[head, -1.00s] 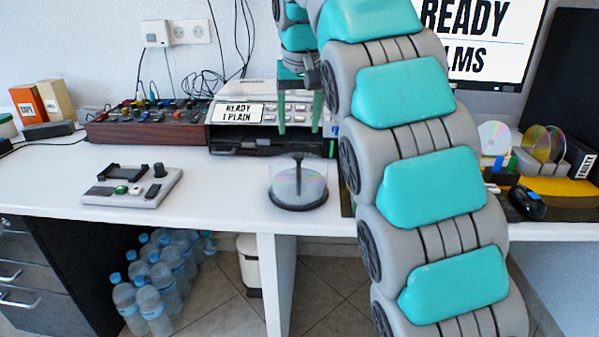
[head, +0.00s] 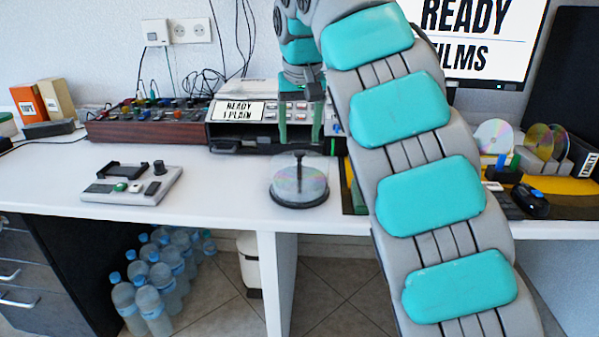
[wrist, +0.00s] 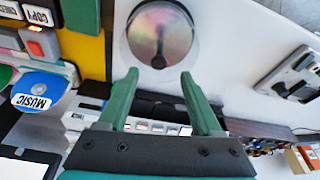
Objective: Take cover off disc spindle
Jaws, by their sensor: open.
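The disc spindle (head: 299,192) stands upright on the white desk near its front edge, with a black base and centre post and shiny discs. A clear cover (head: 314,166) appears to surround it; its outline is faint. The spindle also shows in the wrist view (wrist: 158,40), at the top middle, beyond the fingertips. My gripper (head: 300,138) has two green fingers pointing down, apart and empty, above and slightly behind the spindle in the head view. In the wrist view my gripper (wrist: 158,75) is open, with the spindle beyond the gap between the fingertips.
A disc machine (head: 240,110) stands behind the spindle. A grey device (head: 132,186) lies to the left, with clear desk between it and the spindle. A mixer panel (head: 150,120) is at the back left. Disc racks (head: 540,155) stand at the right.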

